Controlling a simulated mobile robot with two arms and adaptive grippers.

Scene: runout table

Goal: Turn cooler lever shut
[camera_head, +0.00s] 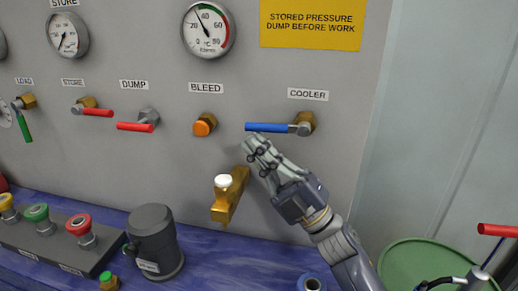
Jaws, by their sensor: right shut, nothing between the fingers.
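The cooler lever (268,127) has a blue handle and sits under the COOLER label on the grey panel. Its handle lies level, pointing left from a grey hub on a brass valve body (306,122). My right gripper (253,150) is shut and empty. Its fingertips are just below the blue handle, near its left half; I cannot tell whether they touch it. My left gripper is not in view.
A brass tap (230,195) with a white top juts out left of my right gripper. An orange bleed knob (204,124) and red-handled levers (136,126) are farther left. A dark grey canister (153,242) stands on the blue bench (215,262). A green drum (420,262) is at lower right.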

